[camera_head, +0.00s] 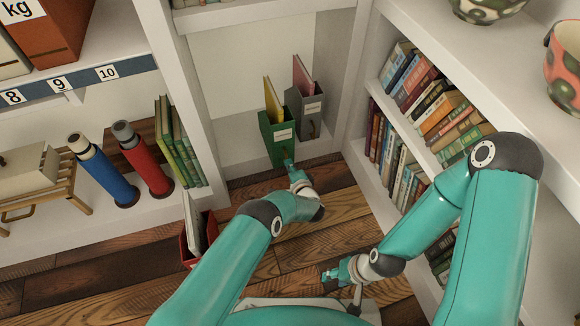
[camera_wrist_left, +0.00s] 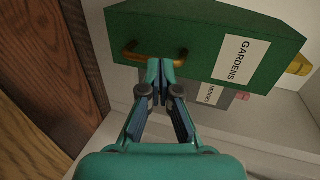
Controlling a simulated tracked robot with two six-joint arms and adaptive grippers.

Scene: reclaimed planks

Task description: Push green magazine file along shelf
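The green magazine file (camera_head: 279,148) stands upright on the low shelf in the back corner, with a yellow item sticking out of its top. In the left wrist view the green file (camera_wrist_left: 207,30) fills the top, with a white GARDENS label and a brass pull. My left gripper (camera_head: 289,163) is at the file's front; its fingertips (camera_wrist_left: 160,68) are together, next to the brass pull. Whether they touch the file I cannot tell. My right gripper (camera_head: 332,275) is low over the wood floor, away from the file; its finger opening is unclear.
A grey magazine file (camera_head: 310,115) stands close to the right of the green one. A white upright (camera_head: 187,85) bounds the bay on the left. A bookcase with several books (camera_head: 440,105) is on the right. A red file (camera_head: 190,257) stands at lower left.

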